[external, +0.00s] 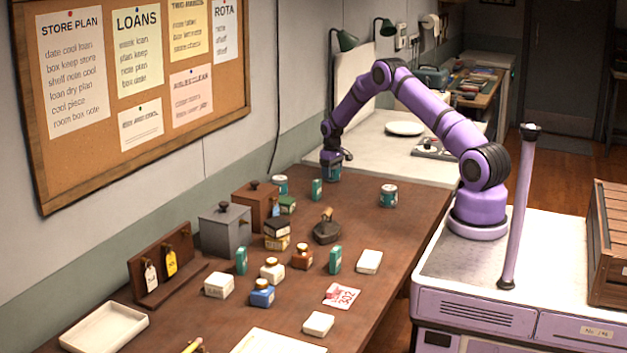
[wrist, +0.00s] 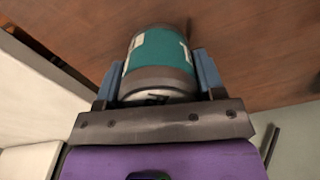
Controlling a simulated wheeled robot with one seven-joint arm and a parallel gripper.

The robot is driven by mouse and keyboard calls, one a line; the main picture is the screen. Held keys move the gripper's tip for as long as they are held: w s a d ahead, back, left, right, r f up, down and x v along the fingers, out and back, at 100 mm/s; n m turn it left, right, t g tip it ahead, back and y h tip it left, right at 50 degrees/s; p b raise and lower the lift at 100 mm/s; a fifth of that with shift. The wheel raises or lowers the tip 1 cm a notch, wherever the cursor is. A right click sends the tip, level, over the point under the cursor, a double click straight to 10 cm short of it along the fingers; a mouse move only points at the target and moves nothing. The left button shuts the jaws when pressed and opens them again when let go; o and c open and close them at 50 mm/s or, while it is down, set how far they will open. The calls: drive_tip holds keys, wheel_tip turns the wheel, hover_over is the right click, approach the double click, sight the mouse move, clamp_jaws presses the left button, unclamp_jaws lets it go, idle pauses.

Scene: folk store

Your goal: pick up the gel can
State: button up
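A teal can with pale label patches and a grey metal end (wrist: 160,52) sits between the blue fingers of my gripper (wrist: 156,82) in the wrist view. One finger lies against each side of it, and the gripper looks shut on it. In the external view my gripper (external: 332,158) points down at the far end of the brown table, with the teal can (external: 332,173) below it. I take this can for the gel can; its label cannot be read. I cannot tell whether it is clear of the table.
Similar teal cans stand to the left (external: 280,185) and right (external: 388,195) on the brown table (external: 400,228). A teal box (external: 316,189) stands near my gripper. A white counter with a plate (external: 404,128) lies behind. Boxes and jars crowd the nearer table.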

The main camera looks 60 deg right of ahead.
drive_tip(key=shift+c, duration=0.4)
drive_tip(key=shift+r, duration=0.15)
